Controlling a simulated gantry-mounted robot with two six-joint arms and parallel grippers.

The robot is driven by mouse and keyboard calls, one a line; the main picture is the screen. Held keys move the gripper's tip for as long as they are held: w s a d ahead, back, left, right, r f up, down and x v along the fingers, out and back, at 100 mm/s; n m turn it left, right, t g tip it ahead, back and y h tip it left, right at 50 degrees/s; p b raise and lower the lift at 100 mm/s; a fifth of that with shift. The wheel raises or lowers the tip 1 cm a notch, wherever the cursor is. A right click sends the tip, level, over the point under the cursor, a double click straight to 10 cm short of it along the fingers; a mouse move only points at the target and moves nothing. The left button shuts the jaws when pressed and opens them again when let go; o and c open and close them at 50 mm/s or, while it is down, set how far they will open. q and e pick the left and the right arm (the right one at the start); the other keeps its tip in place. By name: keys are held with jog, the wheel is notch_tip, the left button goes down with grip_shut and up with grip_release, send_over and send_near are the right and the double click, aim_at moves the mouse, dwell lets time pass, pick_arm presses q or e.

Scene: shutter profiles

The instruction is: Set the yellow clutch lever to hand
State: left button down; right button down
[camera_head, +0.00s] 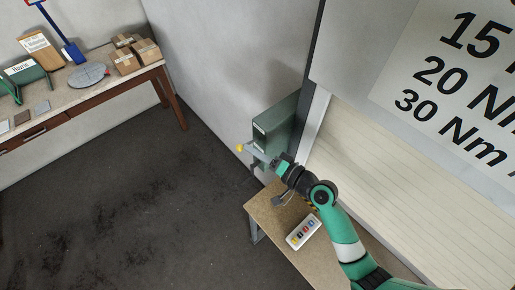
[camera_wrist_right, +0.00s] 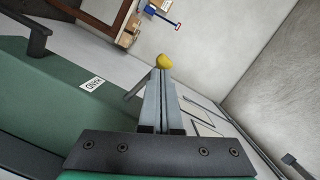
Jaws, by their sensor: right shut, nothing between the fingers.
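The yellow knob of the clutch lever (camera_head: 240,148) sticks out to the left of the green box (camera_head: 275,128) on the wall. My right gripper (camera_head: 252,150) is shut and empty, with its tips close by the knob. In the right wrist view the yellow knob (camera_wrist_right: 164,60) appears just beyond the tips of the closed fingers (camera_wrist_right: 161,72); I cannot tell whether they touch. A grey rod (camera_wrist_right: 134,90) shows left of the fingers. A white label reading HAND (camera_wrist_right: 93,84) is on the green housing (camera_wrist_right: 60,115). My left gripper is not in view.
A small bench (camera_head: 262,212) below my right arm holds a white control box with coloured buttons (camera_head: 303,232). A pale slatted shutter (camera_head: 355,170) stands to the right. A far table (camera_head: 90,90) bears cartons (camera_head: 135,55). The dark floor between is clear.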

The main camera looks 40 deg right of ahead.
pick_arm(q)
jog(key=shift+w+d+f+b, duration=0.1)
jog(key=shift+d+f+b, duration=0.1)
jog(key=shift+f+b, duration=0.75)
pick_arm(e)
jog(key=f+n, duration=0.2)
jog(key=n, duration=0.1)
jog(key=f+n+h, duration=0.1)
jog(key=n, duration=0.1)
jog(key=shift+a+f+g, duration=0.1)
jog(key=shift+a+g, duration=0.15)
jog(key=shift+g, duration=0.15)
